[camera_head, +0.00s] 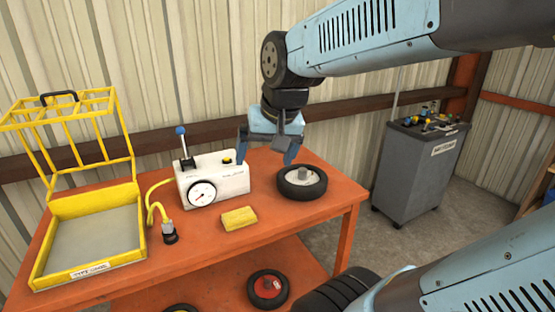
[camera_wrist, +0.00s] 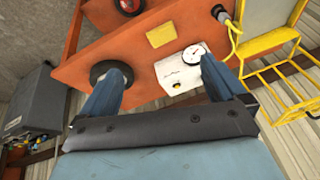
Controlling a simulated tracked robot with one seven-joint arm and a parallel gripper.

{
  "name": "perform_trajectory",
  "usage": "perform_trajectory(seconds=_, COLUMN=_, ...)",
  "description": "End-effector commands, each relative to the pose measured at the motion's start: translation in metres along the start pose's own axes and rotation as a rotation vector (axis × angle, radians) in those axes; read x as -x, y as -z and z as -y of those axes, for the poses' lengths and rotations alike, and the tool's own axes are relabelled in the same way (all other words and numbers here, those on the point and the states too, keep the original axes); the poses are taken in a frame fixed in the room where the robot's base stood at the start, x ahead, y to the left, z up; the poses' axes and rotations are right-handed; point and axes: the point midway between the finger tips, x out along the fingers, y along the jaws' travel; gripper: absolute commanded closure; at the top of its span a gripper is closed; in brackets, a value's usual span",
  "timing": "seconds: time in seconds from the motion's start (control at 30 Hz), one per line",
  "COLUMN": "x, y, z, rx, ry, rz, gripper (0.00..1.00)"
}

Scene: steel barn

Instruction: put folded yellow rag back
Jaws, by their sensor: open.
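The folded yellow rag (camera_head: 239,218) lies flat on the orange table (camera_head: 320,214), in front of the white gauge box and left of the black wheel. In the wrist view the rag (camera_wrist: 162,33) shows beyond the fingertips, apart from them. My gripper (camera_head: 268,160) is open and empty, above the back of the table between the gauge box and the wheel. In the wrist view its two blue fingers (camera_wrist: 164,75) are spread wide. A yellow wire-frame rack with a tray (camera_head: 90,268) stands at the table's left; its tray looks empty. The label on its front is too small to read surely.
The white gauge box (camera_head: 228,183) has an upright blue-knobbed lever and a yellow hose to a fitting (camera_head: 169,232). A black wheel (camera_head: 302,183) lies at the right. A red-hubbed wheel (camera_head: 268,288) is on the lower shelf. A grey cabinet (camera_head: 418,170) stands beyond.

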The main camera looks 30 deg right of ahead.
Motion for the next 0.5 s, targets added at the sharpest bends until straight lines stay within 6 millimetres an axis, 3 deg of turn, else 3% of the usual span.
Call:
perform_trajectory(seconds=0.2, x=0.023, y=-0.031, z=-0.007, rx=0.190, ry=-0.033, rz=-0.073, gripper=0.03)
perform_trajectory(seconds=0.5, x=0.029, y=-0.042, z=-0.010, rx=0.265, ry=-0.054, rz=-0.095, gripper=0.03)
